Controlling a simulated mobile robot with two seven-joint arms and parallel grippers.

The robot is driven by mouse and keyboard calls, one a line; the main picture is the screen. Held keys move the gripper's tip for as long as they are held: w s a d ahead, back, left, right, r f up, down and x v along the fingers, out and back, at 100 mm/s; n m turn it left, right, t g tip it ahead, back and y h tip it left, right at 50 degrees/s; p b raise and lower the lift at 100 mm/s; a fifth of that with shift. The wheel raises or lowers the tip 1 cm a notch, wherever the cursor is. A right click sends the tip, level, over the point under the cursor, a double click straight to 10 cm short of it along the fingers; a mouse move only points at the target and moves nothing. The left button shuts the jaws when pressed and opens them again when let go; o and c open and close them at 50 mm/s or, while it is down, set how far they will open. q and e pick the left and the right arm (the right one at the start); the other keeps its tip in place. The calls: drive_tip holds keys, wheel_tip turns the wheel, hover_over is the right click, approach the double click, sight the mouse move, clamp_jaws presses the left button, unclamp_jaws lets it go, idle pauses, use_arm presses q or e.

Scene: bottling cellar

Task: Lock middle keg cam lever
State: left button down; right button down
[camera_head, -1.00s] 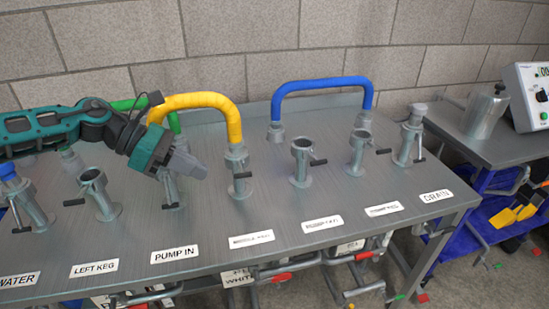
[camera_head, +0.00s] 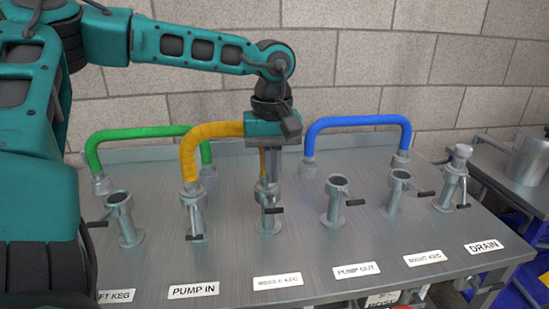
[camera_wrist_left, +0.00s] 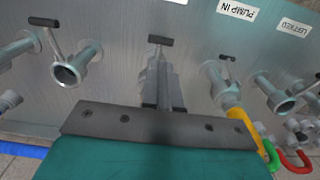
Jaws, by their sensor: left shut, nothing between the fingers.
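The yellow hose (camera_head: 213,130) bridges the PUMP IN port (camera_head: 193,210) and the middle keg port (camera_head: 267,215) in the head view. The handle also shows in the left wrist view (camera_wrist_left: 160,41), just beyond the fingers. My left gripper (camera_head: 273,178) points down over the hose's right end at the middle keg port. Its fingers (camera_wrist_left: 163,95) are shut and empty; they hide much of that port. I cannot tell whether they touch the lever. My right gripper is not in view.
The blue hose (camera_head: 357,121) arches behind the PUMP OUT port (camera_head: 335,205) and right keg port (camera_head: 397,195). The green hose (camera_head: 140,133) stands at the left. The table front (camera_head: 225,270) is bare except for labels.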

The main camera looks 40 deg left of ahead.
sight(273, 206)
use_arm(q)
wheel_tip(273, 206, down, 5)
drive_tip(key=shift+f, duration=0.1)
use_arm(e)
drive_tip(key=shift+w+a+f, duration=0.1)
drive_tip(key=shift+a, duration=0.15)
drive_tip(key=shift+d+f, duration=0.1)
use_arm(q)
drive_tip(key=shift+f+b, duration=0.1)
drive_tip(key=shift+b, duration=0.4)
drive_tip(key=shift+s+d+y, duration=0.1)
drive_tip(key=shift+d+y, duration=0.1)
drive_tip(key=shift+y, duration=0.1)
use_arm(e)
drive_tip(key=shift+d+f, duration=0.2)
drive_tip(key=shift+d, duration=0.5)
